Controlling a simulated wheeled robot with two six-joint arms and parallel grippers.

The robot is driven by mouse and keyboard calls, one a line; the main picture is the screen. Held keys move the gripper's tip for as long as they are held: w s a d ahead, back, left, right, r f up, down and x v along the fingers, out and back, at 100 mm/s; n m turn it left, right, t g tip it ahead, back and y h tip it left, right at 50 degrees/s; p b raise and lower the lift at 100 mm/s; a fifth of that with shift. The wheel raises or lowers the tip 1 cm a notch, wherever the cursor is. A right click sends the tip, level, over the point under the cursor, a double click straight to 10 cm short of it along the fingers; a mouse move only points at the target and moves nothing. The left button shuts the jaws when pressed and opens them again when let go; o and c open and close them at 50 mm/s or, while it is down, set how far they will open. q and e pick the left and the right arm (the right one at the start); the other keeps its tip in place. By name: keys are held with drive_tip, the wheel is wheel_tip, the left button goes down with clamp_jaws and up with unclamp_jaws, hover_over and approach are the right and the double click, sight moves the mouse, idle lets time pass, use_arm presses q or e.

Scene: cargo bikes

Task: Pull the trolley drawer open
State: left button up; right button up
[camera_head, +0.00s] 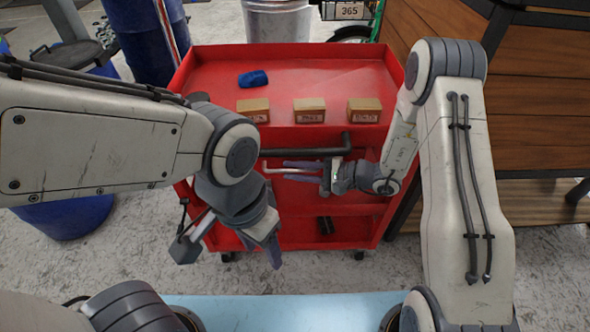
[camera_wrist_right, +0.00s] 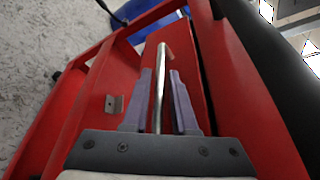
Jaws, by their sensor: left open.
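The red trolley (camera_head: 300,75) stands in front of me. Its drawer has a thin metal handle (camera_head: 280,170), which also shows in the right wrist view (camera_wrist_right: 159,85). My right gripper (camera_head: 300,171) reaches in from the right at the trolley's front. In the right wrist view its two fingers (camera_wrist_right: 160,95) are apart, one on each side of the handle, with narrow gaps. How far the drawer is out cannot be told, as my arms hide part of the front. My left gripper (camera_head: 265,240) is open and empty, pointing down in front of the trolley, away from the handle.
Three small boxes (camera_head: 309,110) and a blue object (camera_head: 253,78) lie on the trolley top. A dark bar (camera_head: 320,150) runs along its front edge. A dark item (camera_head: 325,225) lies on the lower shelf. A wooden cabinet (camera_head: 540,90) stands close on the right.

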clamp_jaws()
idle(1.3)
